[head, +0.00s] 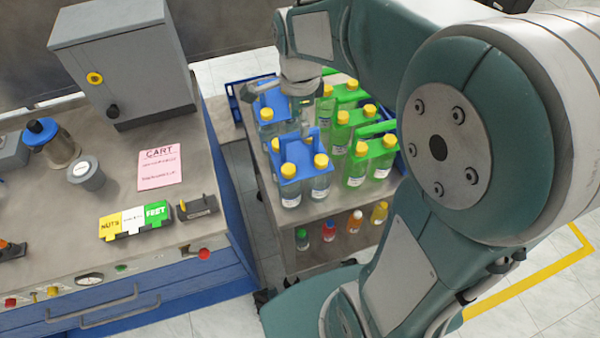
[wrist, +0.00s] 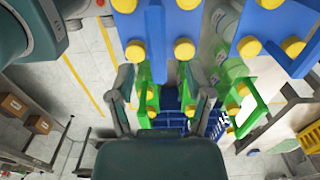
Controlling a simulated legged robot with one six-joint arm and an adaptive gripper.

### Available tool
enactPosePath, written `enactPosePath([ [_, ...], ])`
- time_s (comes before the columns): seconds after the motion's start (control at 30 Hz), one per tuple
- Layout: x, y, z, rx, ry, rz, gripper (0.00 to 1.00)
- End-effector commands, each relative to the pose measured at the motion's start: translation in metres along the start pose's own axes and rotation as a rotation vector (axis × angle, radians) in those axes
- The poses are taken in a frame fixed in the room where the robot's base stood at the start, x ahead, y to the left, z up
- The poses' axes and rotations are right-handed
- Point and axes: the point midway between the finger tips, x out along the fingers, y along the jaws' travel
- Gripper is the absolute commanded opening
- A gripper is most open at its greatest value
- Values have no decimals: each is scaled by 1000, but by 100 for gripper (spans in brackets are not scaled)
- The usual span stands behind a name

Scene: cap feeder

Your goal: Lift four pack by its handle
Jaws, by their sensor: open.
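Four-packs of clear bottles with yellow caps stand on a cart, some with blue carriers and some with green. In the head view, the front blue four-pack (head: 291,172) has an upright handle (head: 313,138), and another blue four-pack (head: 270,103) stands behind it. My gripper (head: 304,108) is over the blue packs, its fingertips partly hidden. In the wrist view, the gripper (wrist: 168,82) is open, with a finger on each side of a blue upright handle (wrist: 155,45). I cannot tell whether the fingers touch it.
Green four-packs (head: 371,158) stand close at the right on the cart (head: 318,208). Small colored bottles (head: 329,231) sit on its lower shelf. A workbench (head: 130,230) with a grey cabinet (head: 125,65) stands at the left.

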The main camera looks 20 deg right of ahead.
Motion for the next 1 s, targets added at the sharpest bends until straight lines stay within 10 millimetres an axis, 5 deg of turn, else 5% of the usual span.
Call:
enactPosePath([
  [0.3,45,2,-1,-2,1,4,66],
  [0.6,51,1,-2,-2,0,0,66],
  [0.63,51,2,-2,-2,0,0,61],
  [0.77,51,1,-2,-2,1,0,3],
  [1.0,50,1,-1,-2,1,-3,0],
])
